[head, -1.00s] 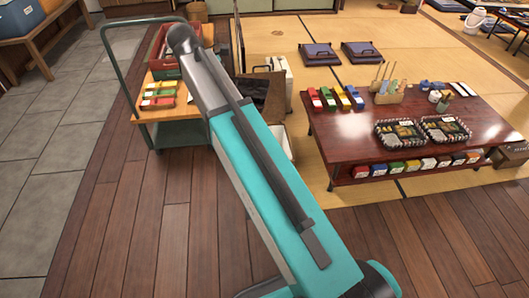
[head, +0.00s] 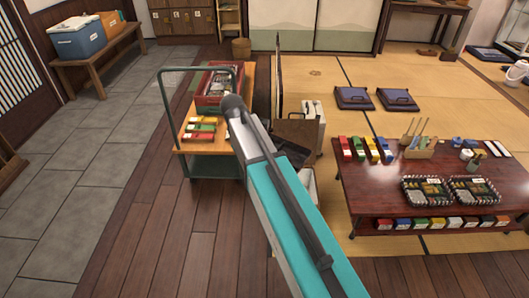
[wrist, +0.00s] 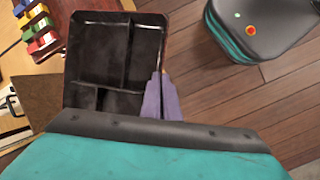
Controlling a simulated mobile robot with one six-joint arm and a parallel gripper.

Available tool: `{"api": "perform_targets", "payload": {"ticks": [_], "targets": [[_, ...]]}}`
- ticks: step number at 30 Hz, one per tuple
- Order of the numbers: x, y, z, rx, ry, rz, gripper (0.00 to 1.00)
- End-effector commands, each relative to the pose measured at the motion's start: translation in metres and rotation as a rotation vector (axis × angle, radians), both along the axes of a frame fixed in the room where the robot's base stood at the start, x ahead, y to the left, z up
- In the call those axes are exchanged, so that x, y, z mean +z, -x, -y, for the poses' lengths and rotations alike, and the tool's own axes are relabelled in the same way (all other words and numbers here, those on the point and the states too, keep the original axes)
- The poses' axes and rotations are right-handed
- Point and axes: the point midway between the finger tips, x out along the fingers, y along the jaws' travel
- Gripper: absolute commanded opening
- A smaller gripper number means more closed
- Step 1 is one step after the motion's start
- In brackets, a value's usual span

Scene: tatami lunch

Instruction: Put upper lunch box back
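The upper lunch box (wrist: 110,22) appears to be the dark compartmented tray with a reddish rim, empty, in the wrist view. My gripper (wrist: 162,98) has its purple fingers on either side of the tray's right wall, and they look closed on it.
A brown carton (head: 300,130) and a white case (head: 313,109) stand beside my arm. The low table (head: 380,195) at right holds two food trays (head: 425,190) (head: 473,190). The wooden floor (head: 140,240) at left is clear.

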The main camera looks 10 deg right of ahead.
Motion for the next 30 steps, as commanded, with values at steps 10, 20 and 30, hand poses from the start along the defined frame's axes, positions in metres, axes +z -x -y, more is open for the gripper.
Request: {"api": "perform_targets", "payload": {"ticks": [10, 20, 30], "targets": [[-0.003, 0.016, -0.002, -0.124, 0.004, -0.004, 0.0], [-0.011, 0.023, -0.002, -0.178, 0.007, -0.004, 0.0], [-0.012, 0.023, -0.003, -0.177, 0.007, -0.004, 0.0]]}}
